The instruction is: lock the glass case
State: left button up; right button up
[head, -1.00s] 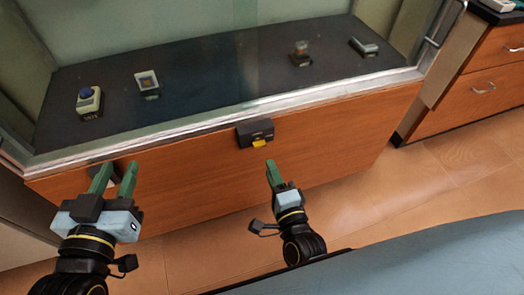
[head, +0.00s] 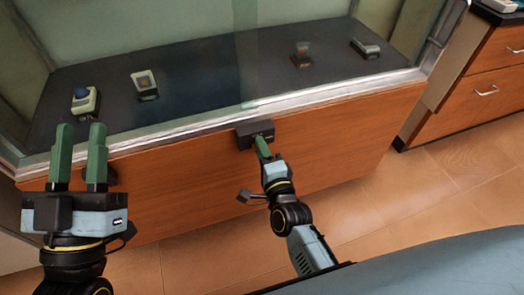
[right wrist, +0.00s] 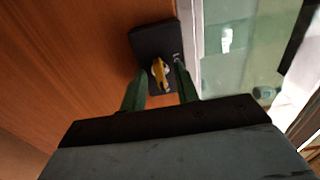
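The glass case (head: 330,98) stands in front of me, with a metal frame and an orange-brown wooden base. A dark lock box (head: 246,129) is fixed at the top middle of the base; it also shows in the right wrist view (right wrist: 150,38). A yellow key or knob (right wrist: 160,72) sticks out of it. My right gripper (head: 260,143) is at the lock. In the right wrist view its green fingers (right wrist: 160,82) are apart, one on each side of the yellow piece, with gaps showing. My left gripper (head: 79,135) is open and empty in front of the case's left part.
Several small exhibits, such as a box with a blue button (head: 83,101), sit on the dark floor inside the case. A small dark fitting shows on the base behind my left gripper. A wooden drawer cabinet (head: 470,95) stands at the right. The tiled floor between is clear.

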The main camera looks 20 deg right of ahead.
grip_shut()
